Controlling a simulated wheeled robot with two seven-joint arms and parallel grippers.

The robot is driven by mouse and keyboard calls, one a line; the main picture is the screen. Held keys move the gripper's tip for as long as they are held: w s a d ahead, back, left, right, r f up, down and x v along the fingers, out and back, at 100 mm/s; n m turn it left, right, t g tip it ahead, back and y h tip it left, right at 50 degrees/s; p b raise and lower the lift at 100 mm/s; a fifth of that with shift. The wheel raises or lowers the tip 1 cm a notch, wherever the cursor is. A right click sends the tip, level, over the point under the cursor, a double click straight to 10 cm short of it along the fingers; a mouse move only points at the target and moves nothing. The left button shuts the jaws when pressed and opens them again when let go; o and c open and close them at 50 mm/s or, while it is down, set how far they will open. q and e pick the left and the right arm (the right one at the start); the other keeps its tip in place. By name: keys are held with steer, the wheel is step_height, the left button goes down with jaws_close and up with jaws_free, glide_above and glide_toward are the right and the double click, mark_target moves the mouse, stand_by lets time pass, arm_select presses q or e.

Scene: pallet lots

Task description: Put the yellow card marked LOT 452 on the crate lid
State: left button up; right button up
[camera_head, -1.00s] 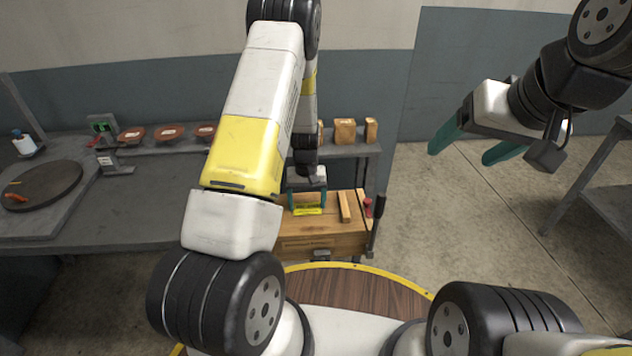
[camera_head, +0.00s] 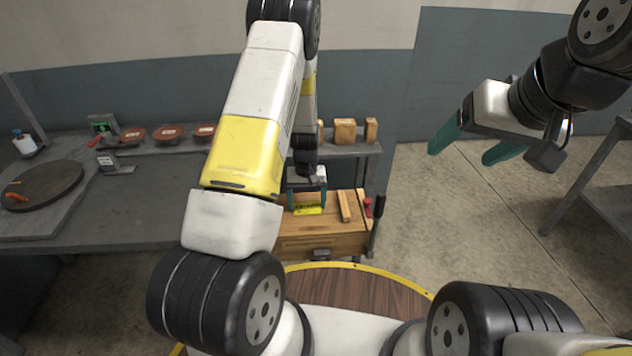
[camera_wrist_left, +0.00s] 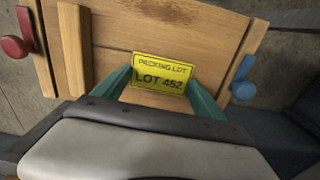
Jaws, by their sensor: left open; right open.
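The yellow card (camera_wrist_left: 161,73) reads "PACKING LOT" and "LOT 452" in the left wrist view. It lies on the wooden crate lid (camera_wrist_left: 205,35), and it also shows in the head view (camera_head: 307,211). My left gripper (camera_head: 307,198) is open just over the lid at the card. In the left wrist view its green fingers (camera_wrist_left: 160,88) stand apart, close to either side of the card's lower part. I cannot tell whether they touch it. My right gripper (camera_head: 473,150) is open and empty, raised over the floor at the right.
A wooden batten (camera_head: 345,206) runs along the lid beside the card. A red knob (camera_wrist_left: 14,47) and a blue knob (camera_wrist_left: 243,90) sit at the crate's sides. A grey bench (camera_head: 150,205) with a dark round disc (camera_head: 50,183) stands left.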

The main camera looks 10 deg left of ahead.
arm_select(q)
step_height(320, 180, up, 12)
step_height(320, 180, up, 11)
steer(key=t+h, duration=0.1)
glide_above(307, 206)
steer(key=s+d, duration=0.1)
steer(key=s, duration=0.3)
steer(key=s+d+r+m+t+h, duration=0.1)
steer(key=s+r+m+t, duration=0.2)
steer(key=s+r, duration=1.5)
steer(key=s+t, duration=0.2)
steer(key=s, duration=0.1)
steer(key=shift+d+m, duration=0.25)
steer(key=shift+m, duration=0.05)
steer(key=shift+s, duration=0.1)
